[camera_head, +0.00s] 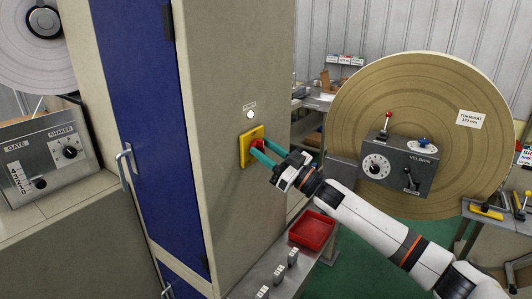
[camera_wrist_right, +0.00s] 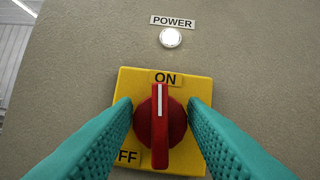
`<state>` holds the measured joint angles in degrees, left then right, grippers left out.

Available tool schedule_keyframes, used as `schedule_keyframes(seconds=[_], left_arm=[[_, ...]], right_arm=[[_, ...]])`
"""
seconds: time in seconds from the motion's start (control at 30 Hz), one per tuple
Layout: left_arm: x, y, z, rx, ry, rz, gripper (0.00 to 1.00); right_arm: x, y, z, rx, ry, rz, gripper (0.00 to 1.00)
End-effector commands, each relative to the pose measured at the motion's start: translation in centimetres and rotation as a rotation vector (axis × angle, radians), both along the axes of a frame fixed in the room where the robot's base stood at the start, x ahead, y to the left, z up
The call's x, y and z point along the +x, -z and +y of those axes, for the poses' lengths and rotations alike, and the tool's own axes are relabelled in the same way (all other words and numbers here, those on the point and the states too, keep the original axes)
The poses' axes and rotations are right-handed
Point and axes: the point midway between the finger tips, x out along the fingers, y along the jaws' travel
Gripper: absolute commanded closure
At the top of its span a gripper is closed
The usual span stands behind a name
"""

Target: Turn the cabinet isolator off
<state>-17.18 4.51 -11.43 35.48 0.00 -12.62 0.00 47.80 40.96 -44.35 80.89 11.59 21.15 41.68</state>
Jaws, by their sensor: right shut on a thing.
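The cabinet isolator is a red rotary knob (camera_wrist_right: 160,128) on a yellow plate (camera_wrist_right: 195,87), fixed to the beige side of the cabinet (camera_head: 234,60). In the right wrist view the knob's white line stands upright, pointing at the ON label (camera_wrist_right: 165,78). The OFF label (camera_wrist_right: 127,157) at lower left is partly hidden by a finger. A white round lamp (camera_wrist_right: 170,38) sits under the POWER label. My right gripper (camera_head: 256,150) has its teal fingers on either side of the knob, shut on it. In the head view the fingers hide part of the knob. My left gripper is not in view.
A large tan disc (camera_head: 380,95) with a grey control box (camera_head: 399,168) stands at the right. A red tray (camera_head: 312,231) sits on the bench below my right arm. The cabinet's blue door (camera_head: 130,100) has a handle at the left.

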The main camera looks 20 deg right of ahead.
Motion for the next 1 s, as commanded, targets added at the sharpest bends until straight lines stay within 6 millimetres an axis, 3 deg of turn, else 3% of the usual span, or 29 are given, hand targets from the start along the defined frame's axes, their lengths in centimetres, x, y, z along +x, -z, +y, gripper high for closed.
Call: schedule_keyframes(seconds=[0.3,1.0], left_arm=[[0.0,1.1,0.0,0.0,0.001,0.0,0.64],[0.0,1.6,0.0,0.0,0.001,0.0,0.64]], right_arm=[[0.1,0.1,-0.1,-0.224,0.002,-0.174,0.84],[0.0,0.0,-0.1,-0.748,0.0,-0.583,0.84]])
